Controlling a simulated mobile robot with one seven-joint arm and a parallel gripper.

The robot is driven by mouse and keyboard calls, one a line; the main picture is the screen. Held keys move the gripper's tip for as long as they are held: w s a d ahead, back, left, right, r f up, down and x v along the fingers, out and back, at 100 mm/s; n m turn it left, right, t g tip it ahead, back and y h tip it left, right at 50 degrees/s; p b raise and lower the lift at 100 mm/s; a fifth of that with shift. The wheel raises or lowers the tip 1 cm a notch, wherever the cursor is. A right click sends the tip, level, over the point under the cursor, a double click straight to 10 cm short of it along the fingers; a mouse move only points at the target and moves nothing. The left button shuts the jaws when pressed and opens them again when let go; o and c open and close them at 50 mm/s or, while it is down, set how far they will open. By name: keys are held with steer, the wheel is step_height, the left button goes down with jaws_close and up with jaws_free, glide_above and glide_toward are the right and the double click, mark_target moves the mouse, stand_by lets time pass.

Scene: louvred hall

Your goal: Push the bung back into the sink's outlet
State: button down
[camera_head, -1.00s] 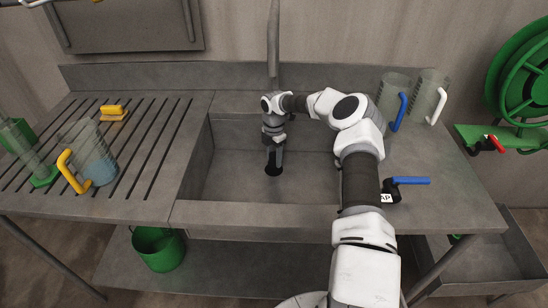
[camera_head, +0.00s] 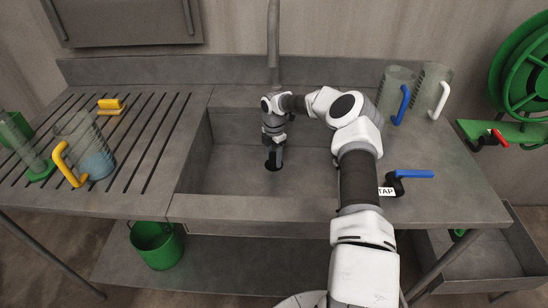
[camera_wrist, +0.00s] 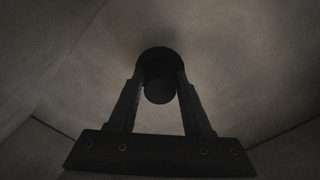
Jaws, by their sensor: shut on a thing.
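The sink (camera_head: 225,165) is a grey basin in the middle of the bench. My gripper (camera_head: 274,162) points down inside it, its tips at the dark round outlet (camera_head: 268,167) in the basin floor. In the wrist view my gripper (camera_wrist: 161,84) is shut on the bung (camera_wrist: 159,92), a dark round piece between the fingertips. The black outlet (camera_wrist: 157,58) shows just beyond the bung and partly behind it. The picture is too dark to tell whether the bung is in the hole or just above it.
A tap spout (camera_head: 273,40) rises behind the basin. A blue-handled tap lever (camera_head: 412,174) stands right of my arm. Jugs with a blue handle (camera_head: 394,95) and a white handle (camera_head: 431,90) stand back right. A yellow-handled jug (camera_head: 85,145) stands on the left drainer.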

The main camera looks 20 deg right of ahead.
mark_target(274, 155)
steer(key=shift+c, duration=1.3)
jaws_free()
steer(key=shift+r+p, duration=1.75)
steer(key=shift+r, duration=1.8)
step_height(274, 155, up, 12)
steer(key=shift+p, duration=0.3)
